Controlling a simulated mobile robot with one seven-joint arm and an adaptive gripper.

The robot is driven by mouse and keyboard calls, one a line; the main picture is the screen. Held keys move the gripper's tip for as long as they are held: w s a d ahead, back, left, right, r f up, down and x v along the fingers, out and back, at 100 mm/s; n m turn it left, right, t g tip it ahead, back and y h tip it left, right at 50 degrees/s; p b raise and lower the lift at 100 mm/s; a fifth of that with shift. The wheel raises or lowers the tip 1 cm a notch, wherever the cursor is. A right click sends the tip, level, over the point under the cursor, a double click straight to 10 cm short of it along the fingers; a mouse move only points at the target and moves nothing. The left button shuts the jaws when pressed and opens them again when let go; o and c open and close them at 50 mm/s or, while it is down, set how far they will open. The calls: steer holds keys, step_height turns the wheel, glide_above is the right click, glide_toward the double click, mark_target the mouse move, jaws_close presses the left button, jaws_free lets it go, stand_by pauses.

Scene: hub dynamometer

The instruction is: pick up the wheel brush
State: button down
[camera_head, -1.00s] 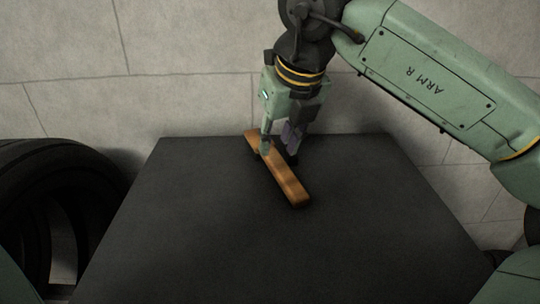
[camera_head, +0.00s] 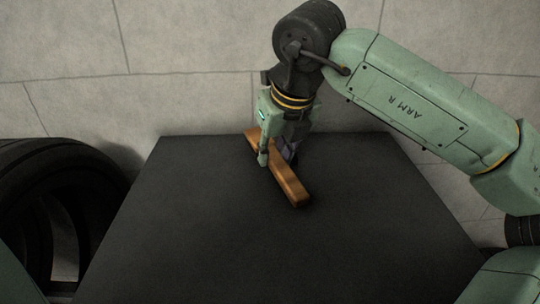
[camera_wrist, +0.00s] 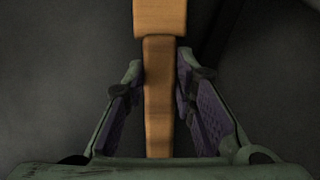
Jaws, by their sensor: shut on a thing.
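The wheel brush is an orange-brown wooden bar (camera_head: 291,187) lying slantwise on the dark table (camera_head: 270,245) near its back edge. In the wrist view the brush (camera_wrist: 160,65) runs lengthwise between the fingers, with a wider block at the top. My gripper (camera_head: 276,158) points down over the brush, shut on its narrower part. In the wrist view the gripper (camera_wrist: 160,80) has a finger against each side of the wood. The bristles are not visible. Whether the brush touches the table cannot be told clearly.
A black tyre (camera_head: 60,200) stands left of the table. A pale block wall (camera_head: 190,65) rises behind the table. The front and sides of the tabletop are clear.

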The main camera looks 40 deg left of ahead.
mark_target(274, 158)
steer(key=shift+r, duration=0.15)
steer(key=shift+r, duration=0.65)
steer(key=shift+b+v, duration=0.45)
steer(key=shift+v, duration=0.55)
steer(key=s+d+b, duration=0.1)
steer(key=s+d, duration=0.1)
steer(key=s, duration=0.2)
steer(key=s+d+r, duration=0.1)
steer(key=s+d, duration=0.1)
steer(key=s, duration=0.3)
steer(key=s+d+b, duration=0.1)
steer(key=s+d, duration=0.2)
steer(key=s, duration=0.1)
steer(key=shift+s+r+b, duration=0.3)
steer(key=shift+s, duration=0.05)
steer(key=c, duration=1.9)
jaws_free()
steer(key=c, duration=0.5)
